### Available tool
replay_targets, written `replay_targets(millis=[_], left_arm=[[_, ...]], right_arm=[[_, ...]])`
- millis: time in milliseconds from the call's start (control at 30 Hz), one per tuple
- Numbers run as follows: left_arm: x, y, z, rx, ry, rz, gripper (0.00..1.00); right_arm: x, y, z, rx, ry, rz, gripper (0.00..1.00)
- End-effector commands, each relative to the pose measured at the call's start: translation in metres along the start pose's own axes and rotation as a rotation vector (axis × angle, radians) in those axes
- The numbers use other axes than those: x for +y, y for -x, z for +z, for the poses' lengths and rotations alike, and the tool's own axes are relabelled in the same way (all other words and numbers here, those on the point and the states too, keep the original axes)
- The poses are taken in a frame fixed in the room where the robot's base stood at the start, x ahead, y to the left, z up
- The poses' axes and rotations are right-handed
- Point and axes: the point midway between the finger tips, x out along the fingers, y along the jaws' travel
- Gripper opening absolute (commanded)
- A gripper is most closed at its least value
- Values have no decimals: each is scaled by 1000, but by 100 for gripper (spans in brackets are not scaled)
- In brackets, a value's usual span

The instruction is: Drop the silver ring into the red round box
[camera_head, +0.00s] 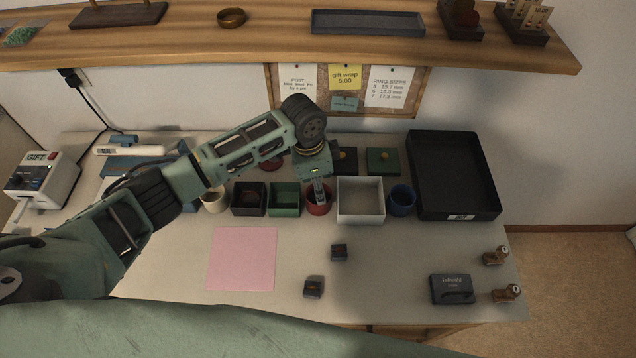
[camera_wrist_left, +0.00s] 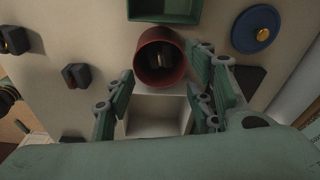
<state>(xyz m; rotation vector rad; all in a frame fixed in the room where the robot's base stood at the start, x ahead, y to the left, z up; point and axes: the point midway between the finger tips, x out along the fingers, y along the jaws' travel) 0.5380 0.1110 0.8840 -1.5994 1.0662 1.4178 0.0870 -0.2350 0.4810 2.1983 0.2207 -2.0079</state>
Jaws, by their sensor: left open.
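The red round box (camera_head: 318,204) stands in the row of containers on the table, between the green box and the white box. My left gripper (camera_head: 320,192) is over it, pointing down. In the left wrist view the gripper (camera_wrist_left: 160,96) has its fingers spread apart with nothing between them, and the mouth of the red round box (camera_wrist_left: 143,57) shows just ahead. A small dark block with a paler upright piece (camera_wrist_left: 165,74) lies inside the box; I cannot tell whether the silver ring is on it. My right gripper is not in view.
The green box (camera_head: 285,197) and white box (camera_head: 360,200) flank the red one. A blue cup (camera_head: 401,200) and large black tray (camera_head: 452,180) stand at right. A shelf (camera_head: 290,55) overhangs the back.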

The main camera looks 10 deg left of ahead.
Motion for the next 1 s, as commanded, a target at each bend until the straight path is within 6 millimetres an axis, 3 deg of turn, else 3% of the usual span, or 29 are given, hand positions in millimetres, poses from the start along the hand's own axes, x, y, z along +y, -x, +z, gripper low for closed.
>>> replay_targets(millis=[267, 700, 1000], left_arm=[[-1, 15, 0, 2, 0, -3, 49], [-1, 102, -1, 2, -1, -2, 49], [0, 120, 0, 0, 0, 0, 49]], right_arm=[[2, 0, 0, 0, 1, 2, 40], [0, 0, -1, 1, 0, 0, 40], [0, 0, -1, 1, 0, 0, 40]])
